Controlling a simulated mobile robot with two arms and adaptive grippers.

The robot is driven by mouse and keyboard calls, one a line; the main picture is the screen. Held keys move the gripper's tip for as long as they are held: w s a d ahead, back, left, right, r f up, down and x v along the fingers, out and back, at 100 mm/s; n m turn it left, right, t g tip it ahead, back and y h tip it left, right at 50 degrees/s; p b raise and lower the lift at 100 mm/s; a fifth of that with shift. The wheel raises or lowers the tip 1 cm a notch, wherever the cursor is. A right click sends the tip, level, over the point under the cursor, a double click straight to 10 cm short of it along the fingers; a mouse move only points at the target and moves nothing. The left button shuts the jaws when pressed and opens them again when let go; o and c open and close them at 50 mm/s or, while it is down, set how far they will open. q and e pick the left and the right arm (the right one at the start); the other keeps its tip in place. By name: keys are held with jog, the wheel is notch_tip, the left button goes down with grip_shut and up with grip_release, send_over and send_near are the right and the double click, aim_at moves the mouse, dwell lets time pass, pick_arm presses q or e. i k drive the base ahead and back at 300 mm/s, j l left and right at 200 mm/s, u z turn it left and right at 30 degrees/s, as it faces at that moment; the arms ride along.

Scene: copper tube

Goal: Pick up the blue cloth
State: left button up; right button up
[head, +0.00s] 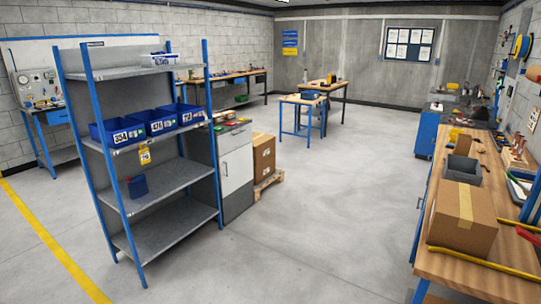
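I cannot make out a blue cloth for certain in the head view. A small dark blue object (137,187) sits on a middle level of the blue-framed shelf rack (165,177) at the left; it is too small to tell what it is. A bluish item (309,95) lies on the small wooden table (292,99) in the far middle, also too small to identify. Neither of my grippers is in view.
Blue labelled bins (159,122) stand on the rack. A cabinet (236,170) and cardboard box (264,155) on a pallet stand beside it. A workbench (475,272) with a carton (463,218) and yellow tube (485,263) runs along the right. The central floor is clear.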

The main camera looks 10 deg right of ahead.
aim_at(451, 145)
jog(key=i+j+u, duration=0.15)
jog(key=i+j, duration=0.15)
jog(key=i, duration=0.15)
jog(key=i+j+u, duration=0.15)
jog(key=i, duration=0.35)
jog(key=i+z, duration=0.7)
jog(key=i+j+z, duration=0.1)
jog(key=i+z, duration=0.3)
jog(key=i+l+z, duration=0.15)
jog(key=i+z, duration=0.2)
jog(key=i, duration=0.55)
jog(key=i+z, duration=0.35)
jog(key=i, duration=0.6)
jog(key=j, duration=0.05)
